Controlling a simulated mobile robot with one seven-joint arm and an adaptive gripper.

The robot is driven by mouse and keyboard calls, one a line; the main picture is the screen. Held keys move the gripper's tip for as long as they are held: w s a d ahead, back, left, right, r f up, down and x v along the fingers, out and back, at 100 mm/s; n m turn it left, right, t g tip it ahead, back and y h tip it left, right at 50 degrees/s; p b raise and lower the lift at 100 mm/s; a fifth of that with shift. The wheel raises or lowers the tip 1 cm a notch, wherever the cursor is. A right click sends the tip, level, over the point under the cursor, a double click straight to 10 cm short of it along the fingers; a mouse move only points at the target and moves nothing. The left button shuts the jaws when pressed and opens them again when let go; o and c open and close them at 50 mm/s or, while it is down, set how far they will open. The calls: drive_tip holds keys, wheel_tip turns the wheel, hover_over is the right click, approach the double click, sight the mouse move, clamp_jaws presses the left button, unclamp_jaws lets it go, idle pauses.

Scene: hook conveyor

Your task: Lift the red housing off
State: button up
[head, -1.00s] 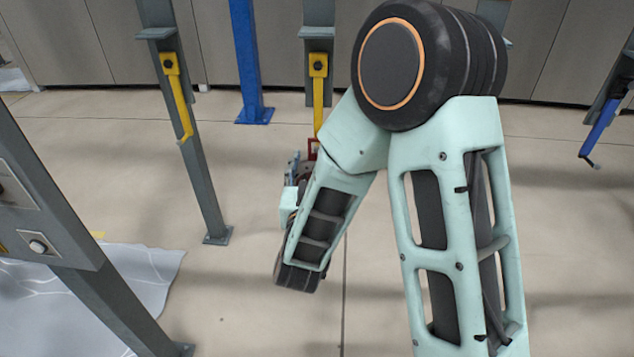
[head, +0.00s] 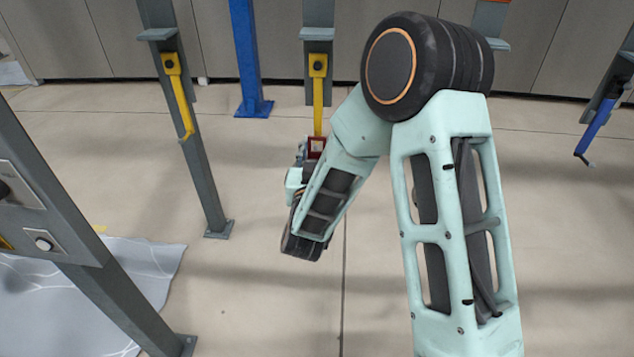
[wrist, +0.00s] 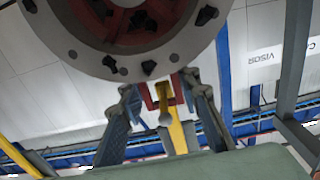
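The red housing (head: 316,146) is a small square red frame at the lower end of a yellow hook (head: 318,92) in the head view. In the wrist view the housing (wrist: 152,97) hangs with the yellow hook (wrist: 170,120) running through or along it. My gripper (wrist: 162,92) has its two fingers spread, one on each side of the housing, with visible gaps. I cannot tell how deep the housing sits between them. In the head view my forearm hides most of the gripper.
Another yellow hook (head: 177,95) hangs on a grey post to the left. A blue post (head: 246,60) stands behind, and a blue hook (head: 597,130) hangs at the right. A grey control post (head: 75,245) stands at the near left. The middle floor is clear.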

clamp_jaws()
drive_tip(key=shift+w+r, duration=0.1)
drive_tip(key=shift+r, duration=0.15)
